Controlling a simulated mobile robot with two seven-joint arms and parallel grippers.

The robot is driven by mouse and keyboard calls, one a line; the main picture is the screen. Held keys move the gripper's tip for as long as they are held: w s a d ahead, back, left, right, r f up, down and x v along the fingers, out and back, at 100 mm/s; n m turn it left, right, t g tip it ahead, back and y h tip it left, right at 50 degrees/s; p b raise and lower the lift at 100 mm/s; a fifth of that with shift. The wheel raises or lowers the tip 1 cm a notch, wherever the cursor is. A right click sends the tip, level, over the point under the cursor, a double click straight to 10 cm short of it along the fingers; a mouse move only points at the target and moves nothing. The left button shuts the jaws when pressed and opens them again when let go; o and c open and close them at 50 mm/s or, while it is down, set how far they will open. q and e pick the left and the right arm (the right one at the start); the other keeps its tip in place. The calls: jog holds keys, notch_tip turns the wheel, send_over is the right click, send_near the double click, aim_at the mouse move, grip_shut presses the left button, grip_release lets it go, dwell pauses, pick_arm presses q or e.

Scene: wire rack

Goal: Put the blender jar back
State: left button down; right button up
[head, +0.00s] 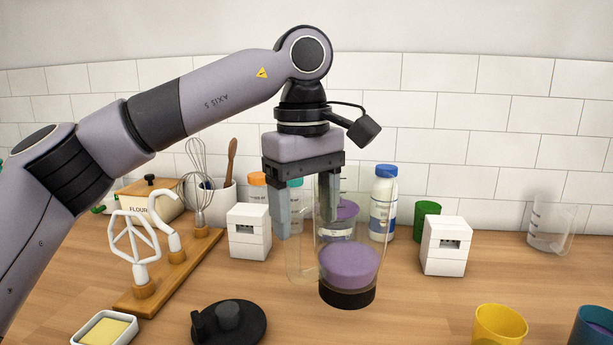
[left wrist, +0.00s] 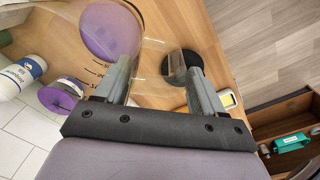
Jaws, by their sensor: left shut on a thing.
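The blender jar (head: 386,225) is clear, with a clear handle (head: 296,262) on its left side. My left gripper (head: 307,224) comes down from above, its fingers either side of the handle, shut on the jar. In the left wrist view the handle (left wrist: 172,66) runs between the fingers (left wrist: 158,76). The jar looks upright. A black round lid-like piece with a knob (head: 228,318) lies on the table at front left. My right gripper is not in view.
Two white block stacks (head: 248,232) (head: 446,247) flank the jar. Behind it stand a purple-topped clear container (head: 338,222) and a blue-capped bottle (head: 382,205). A whisk stand is left, a butter dish (head: 106,330) front left, cups (head: 500,325) front right.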

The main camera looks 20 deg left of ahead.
aim_at(306, 271)
pick_arm(q)
jog(key=shift+w+f, duration=0.1)
jog(key=shift+f, duration=4.25)
jog(key=shift+f, duration=0.15)
jog(key=shift+c, duration=0.5)
grip_release()
jog(key=shift+f, duration=0.1)
jog(key=r, duration=1.2)
jog(key=shift+s+a+r, duration=0.1)
jog(key=shift+s+r, duration=0.05)
jog(key=shift+s, duration=0.1)
